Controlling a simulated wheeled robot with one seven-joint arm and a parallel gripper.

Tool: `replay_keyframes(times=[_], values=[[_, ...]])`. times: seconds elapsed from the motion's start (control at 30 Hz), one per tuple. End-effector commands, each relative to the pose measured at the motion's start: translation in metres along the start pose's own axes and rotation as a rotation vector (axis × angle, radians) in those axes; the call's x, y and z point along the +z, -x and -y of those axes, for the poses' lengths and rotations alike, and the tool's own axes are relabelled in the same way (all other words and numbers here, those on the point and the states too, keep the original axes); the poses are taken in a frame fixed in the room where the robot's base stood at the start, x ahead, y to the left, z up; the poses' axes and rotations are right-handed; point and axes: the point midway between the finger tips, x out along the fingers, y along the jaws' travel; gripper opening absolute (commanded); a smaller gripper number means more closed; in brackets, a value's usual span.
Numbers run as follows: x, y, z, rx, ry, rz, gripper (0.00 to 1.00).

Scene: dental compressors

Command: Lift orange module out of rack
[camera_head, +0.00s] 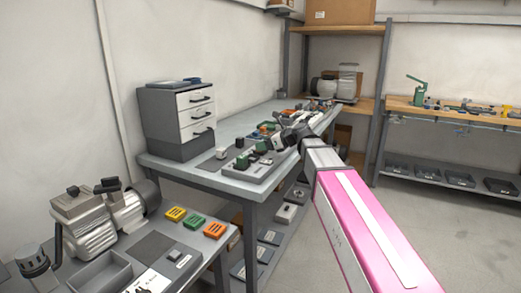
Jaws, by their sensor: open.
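An orange block (215,229) lies on the near bench at the lower left, beside a green block (194,222) and a yellow block (175,213). On the longer grey table, a smaller orange piece (266,127) shows among small parts behind a grey board (245,172) with green and dark parts. I cannot tell which orange thing is the module, or make out a rack for certain. My gripper (287,137) is small and dark at the end of my arm, over the grey table near these parts. It is open; its fingertips are hard to make out.
A drawer cabinet (183,117) stands at the table's back left. Two metal compressor units (85,228) and a grey tray (101,271) crowd the near bench. A wooden bench (455,110) with a green press stands at the right. The floor (440,215) at right is clear.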

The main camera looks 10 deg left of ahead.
Motion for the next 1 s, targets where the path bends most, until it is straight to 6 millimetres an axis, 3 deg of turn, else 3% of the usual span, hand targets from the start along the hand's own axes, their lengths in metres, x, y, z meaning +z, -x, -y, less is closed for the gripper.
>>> replay_keyframes(times=[0.1, 0.33, 0.5, 1.0], values=[[0.0001, -0.0122, 0.0013, -0.001, 0.0, 0.0, 0.68], [-0.0001, -0.013, 0.0006, -0.002, 0.001, 0.0, 0.68], [-0.0002, -0.0129, 0.0005, -0.001, 0.001, 0.0, 0.14], [0.0068, -0.0102, 0.0008, -0.001, 0.001, 0.001, 0.14]])
